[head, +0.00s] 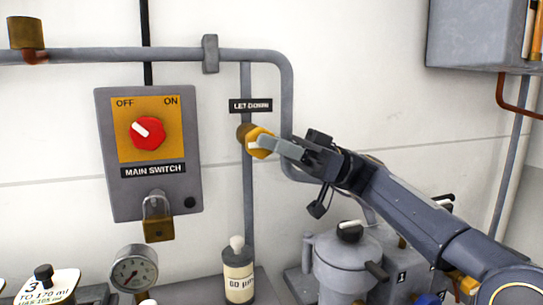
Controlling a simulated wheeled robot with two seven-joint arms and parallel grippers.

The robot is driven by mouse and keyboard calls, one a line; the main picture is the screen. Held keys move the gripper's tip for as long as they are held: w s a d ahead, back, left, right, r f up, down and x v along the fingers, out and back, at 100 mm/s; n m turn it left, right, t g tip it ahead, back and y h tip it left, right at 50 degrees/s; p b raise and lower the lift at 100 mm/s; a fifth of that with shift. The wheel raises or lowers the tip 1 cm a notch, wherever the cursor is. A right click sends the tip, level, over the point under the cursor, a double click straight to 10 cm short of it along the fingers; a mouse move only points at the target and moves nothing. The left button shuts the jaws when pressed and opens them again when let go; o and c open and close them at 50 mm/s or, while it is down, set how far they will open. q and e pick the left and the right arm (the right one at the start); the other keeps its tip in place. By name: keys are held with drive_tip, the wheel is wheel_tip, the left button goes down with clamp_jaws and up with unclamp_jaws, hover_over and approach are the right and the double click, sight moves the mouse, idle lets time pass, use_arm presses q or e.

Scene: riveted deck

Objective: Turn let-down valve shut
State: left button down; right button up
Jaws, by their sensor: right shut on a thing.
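The let-down valve has a yellow knob (261,143) on a brass body (243,131), set on a thin vertical grey pipe below a black LET-DOWN label (250,106). My right gripper (265,144) reaches in from the right and is shut on the knob, its grey fingers partly covering it. A pale mark shows on the knob beside the fingers; the knob's exact angle is hard to tell. My left gripper is not in view.
Left of the valve is a grey main switch box (111,190) with a red dial (148,133) and a brass padlock (158,217). Below stand a gauge (134,269), a bottle (238,272) and a grey pot (347,262). A grey cabinet (475,35) hangs upper right.

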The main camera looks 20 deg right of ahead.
idle(0.4)
drive_tip(key=o, duration=1)
drive_tip(key=d, duration=0.5)
drive_tip(key=d+p, duration=0.1)
drive_tip(key=d, duration=0.4)
drive_tip(key=d+f, duration=0.1)
drive_tip(key=d, duration=0.3)
drive_tip(key=shift+w+d+f+p, duration=0.1)
drive_tip(key=shift+w+d+p, duration=0.1)
drive_tip(key=shift+d+p, duration=0.2)
